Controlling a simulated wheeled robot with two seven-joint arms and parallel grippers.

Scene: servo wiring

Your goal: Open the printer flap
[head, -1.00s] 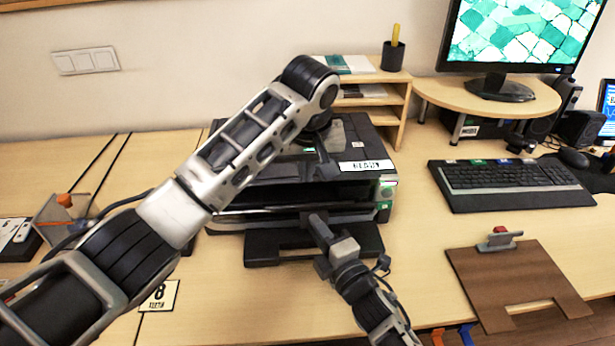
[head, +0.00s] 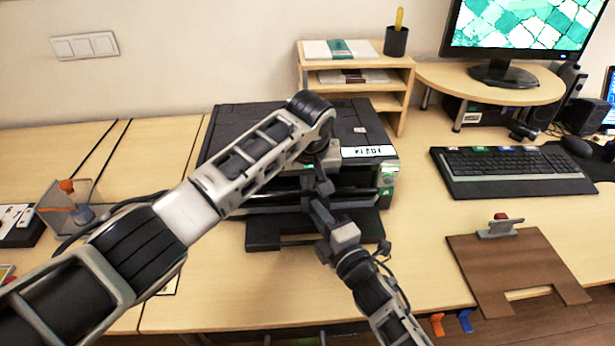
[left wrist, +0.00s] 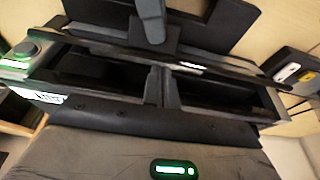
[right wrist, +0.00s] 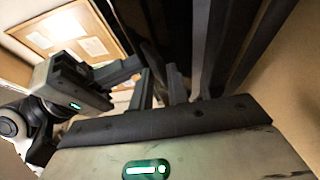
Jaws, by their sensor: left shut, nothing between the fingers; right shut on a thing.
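The black printer (head: 235,118) stands in the middle of the desk, with its flat tray (head: 262,238) sticking out at the front. The flap (head: 355,196) is a dark bar along its front, and it also shows in the left wrist view (left wrist: 225,72). My left gripper (head: 324,186) is shut and empty, pointing down at the front opening; it also shows in the right wrist view (right wrist: 130,68). My right gripper (head: 319,206) is shut at the flap's edge, just below the left fingertips. The exact contact is hidden.
A wooden shelf (head: 405,75) stands behind the printer. A keyboard (head: 515,172) and a brown clipboard (head: 520,262) lie to the right. A clear stand with an orange knob (head: 66,186) is at left. The desk left of the printer is partly clear.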

